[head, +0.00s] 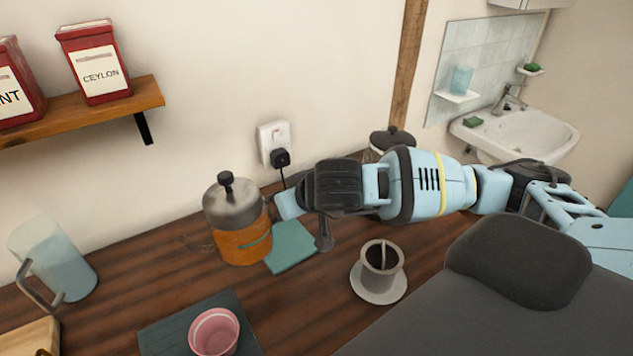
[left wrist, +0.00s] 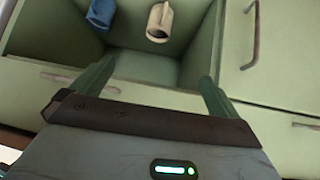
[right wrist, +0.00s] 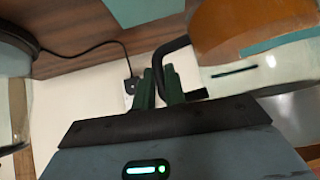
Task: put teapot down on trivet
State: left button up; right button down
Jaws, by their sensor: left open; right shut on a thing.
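The teapot (head: 243,240) has a clear body with orange tea, a grey metal lid and a black knob. It is upright at the left edge of a flat teal square (head: 292,246), which looks like the trivet. I cannot tell whether its base touches anything. In the right wrist view my right gripper (right wrist: 165,88) is shut on the teapot's black handle (right wrist: 173,47); the teapot (right wrist: 245,20) is on the right and the teal square (right wrist: 145,8) at the top.
A grey cup on a saucer (head: 378,290) stands right of the teal square. A pink cup (head: 214,332) stands on a dark slate (head: 160,338) in front. A glass jug (head: 62,260) is at left. A plug (head: 280,157) and cord are behind.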

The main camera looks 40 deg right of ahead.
pick_arm(q)
jog(key=shift+s+d+f+g+b, duration=0.2)
jog(key=shift+s+f+g+b, duration=0.1)
jog(key=shift+s+f+b, duration=0.6)
pick_arm(e)
jog(key=w+d, duration=0.2)
jog(key=d, duration=0.7)
jog(key=shift+w+d+f, duration=0.35)
jog(key=shift+w, duration=0.05)
pick_arm(q)
jog(key=shift+w+f, duration=0.1)
jog(key=shift+f, duration=0.05)
jog(key=shift+f, duration=0.15)
pick_arm(e)
jog(key=shift+n, duration=0.3)
jog(key=shift+f+b, duration=2.05)
jog(key=shift+f, duration=1.05)
pick_arm(q)
jog(key=s+f+g, duration=0.1)
jog(key=s+f, duration=0.2)
jog(key=f, duration=0.2)
jog(key=shift+d+f, duration=0.15)
jog(key=shift+s, duration=0.2)
